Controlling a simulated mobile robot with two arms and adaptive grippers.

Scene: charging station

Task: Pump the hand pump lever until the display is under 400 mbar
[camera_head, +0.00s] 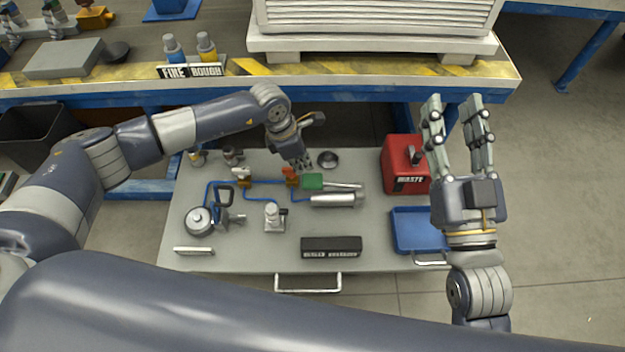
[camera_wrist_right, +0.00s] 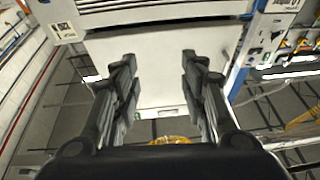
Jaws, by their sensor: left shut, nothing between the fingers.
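The hand pump shows in the head view as a silver cylinder (camera_head: 335,200) with a lever above it that ends in a green grip (camera_head: 313,181). It lies on the grey cart top. My left gripper (camera_head: 302,166) is shut and empty, just above the grip and a red-orange valve handle (camera_head: 290,174); I cannot tell whether it touches either. My right gripper (camera_head: 454,104) is open and empty, raised to the right of the cart, and its fingers also show in the right wrist view (camera_wrist_right: 160,60). I can make out no pressure reading in either view.
Blue tubing links the pump with a round gauge-like part (camera_head: 198,220) and valves. A black labelled block (camera_head: 331,247), blue tray (camera_head: 415,238) and red waste box (camera_head: 399,165) sit on the cart (camera_head: 250,250). A workbench with a striped edge (camera_head: 350,67) stands behind.

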